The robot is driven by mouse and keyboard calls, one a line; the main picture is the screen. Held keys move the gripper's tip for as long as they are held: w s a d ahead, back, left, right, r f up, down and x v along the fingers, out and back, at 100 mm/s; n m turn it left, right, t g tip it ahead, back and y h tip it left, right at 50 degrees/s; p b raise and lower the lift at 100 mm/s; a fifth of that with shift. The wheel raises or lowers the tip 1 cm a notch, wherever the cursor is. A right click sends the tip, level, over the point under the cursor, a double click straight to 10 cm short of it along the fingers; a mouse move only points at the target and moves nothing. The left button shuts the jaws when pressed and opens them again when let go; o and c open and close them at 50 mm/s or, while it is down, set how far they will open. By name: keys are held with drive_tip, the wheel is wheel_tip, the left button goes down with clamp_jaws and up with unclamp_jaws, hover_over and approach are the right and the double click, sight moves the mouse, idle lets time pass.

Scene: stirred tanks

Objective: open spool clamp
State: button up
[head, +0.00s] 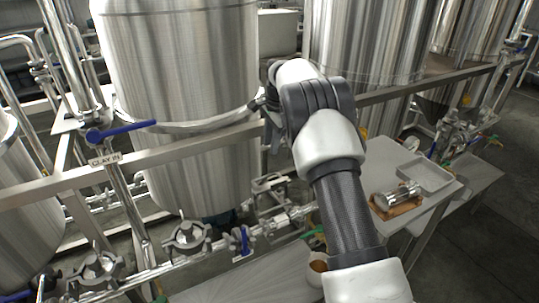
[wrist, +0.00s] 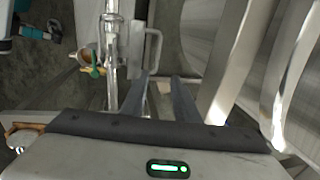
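Two steel clamps with knobs sit on the low pipe run in the head view, a nearer-centre clamp (head: 187,237) and a left clamp (head: 97,270). I cannot tell which one is the spool clamp. A short shiny steel spool-like piece (head: 400,194) lies on a wooden cradle on the side table. In the wrist view, my gripper (wrist: 161,88) has its two dark fingers apart, with nothing seen between them. A vertical steel pipe (wrist: 111,45) runs just left of the fingers. In the head view my fingers are hidden behind my arm.
A blue-handled valve (head: 120,131) is at left. The side table (head: 440,205) carries a grey tray (head: 425,174). A green handle (wrist: 95,71) shows near the pipe.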

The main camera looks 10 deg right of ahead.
sight(264, 177)
drive_tip(key=v, duration=0.3)
drive_tip(key=shift+r, duration=0.3)
drive_tip(key=c, duration=0.4)
drive_tip(key=shift+s+a+f, duration=0.1)
drive_tip(key=shift+s+f, duration=0.05)
drive_tip(key=shift+f, duration=0.15)
clamp_jaws()
drive_tip(key=s+d+f+t+y+b, duration=0.1)
drive_tip(key=s+f+t+b, duration=0.2)
drive_tip(key=s+f, duration=0.15)
drive_tip(key=x, duration=0.6)
drive_tip(key=b+x, duration=0.1)
drive_tip(key=x, duration=0.6)
drive_tip(key=shift+s+a+f, duration=0.1)
drive_tip(key=shift+a, duration=0.15)
